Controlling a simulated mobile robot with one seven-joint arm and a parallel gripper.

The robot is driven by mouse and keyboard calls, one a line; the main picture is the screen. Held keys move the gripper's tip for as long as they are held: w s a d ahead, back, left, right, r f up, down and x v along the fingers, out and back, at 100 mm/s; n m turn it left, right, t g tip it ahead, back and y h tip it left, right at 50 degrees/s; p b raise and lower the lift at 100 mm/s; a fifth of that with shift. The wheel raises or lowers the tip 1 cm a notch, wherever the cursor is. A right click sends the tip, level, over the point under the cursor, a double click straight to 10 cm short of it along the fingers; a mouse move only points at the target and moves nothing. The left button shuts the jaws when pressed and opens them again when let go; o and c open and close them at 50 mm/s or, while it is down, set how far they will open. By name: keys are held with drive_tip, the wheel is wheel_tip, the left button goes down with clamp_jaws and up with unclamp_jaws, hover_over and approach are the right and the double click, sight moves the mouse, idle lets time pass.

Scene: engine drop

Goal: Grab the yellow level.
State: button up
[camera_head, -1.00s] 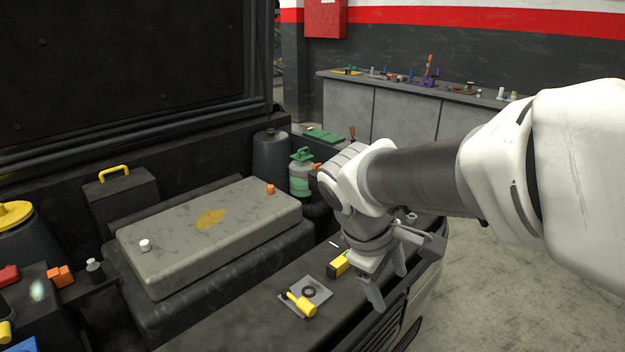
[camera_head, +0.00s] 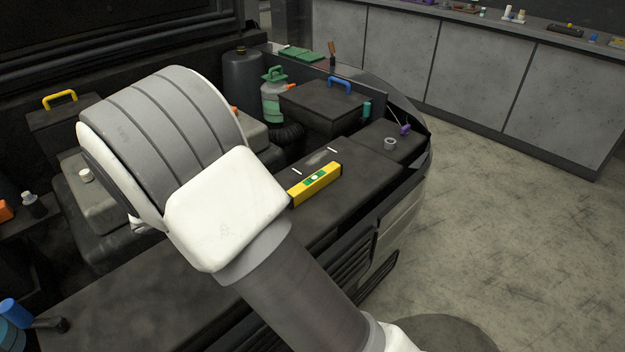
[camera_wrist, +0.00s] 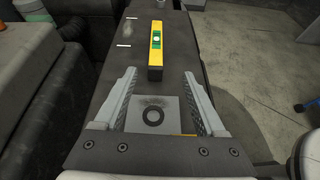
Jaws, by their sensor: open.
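The yellow level (camera_head: 315,184) lies on the dark ledge in the head view, with a green vial window in its middle and a black end. It also shows in the wrist view (camera_wrist: 156,52), lengthwise, ahead of and between the fingertips. My gripper (camera_wrist: 158,78) is open and empty there, with its two grey fingers spread on either side. The level is beyond the fingertips, not between the fingers. In the head view my arm hides my gripper.
A grey plate (camera_wrist: 172,104) with a dark ring (camera_wrist: 153,116) lies below my fingers. A black toolbox (camera_head: 322,108) with a blue handle, a green sprayer (camera_head: 275,98) and a grey ring (camera_head: 390,144) are beyond the level. Open floor (camera_head: 490,200) lies to the right.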

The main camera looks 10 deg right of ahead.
drive_tip(key=shift+w+a+f, duration=0.25)
drive_tip(key=shift+f, duration=0.1)
drive_tip(key=shift+w+d+f+n, duration=0.15)
drive_tip(key=shift+w+d+n, duration=0.05)
drive_tip(key=shift+n, duration=0.1)
drive_tip(key=b, duration=0.3)
approach(307, 182)
drive_tip(key=x, duration=0.4)
drive_tip(key=shift+s+a+f, duration=0.1)
drive_tip(key=shift+f, duration=0.1)
drive_tip(key=shift+r+b+x, duration=0.1)
drive_tip(key=shift+b+x, duration=0.4)
drive_tip(key=shift+x, duration=0.95)
drive_tip(key=shift+r+b+x, duration=0.15)
drive_tip(key=shift+b+x, duration=0.3)
drive_tip(key=shift+x, duration=1)
clamp_jaws()
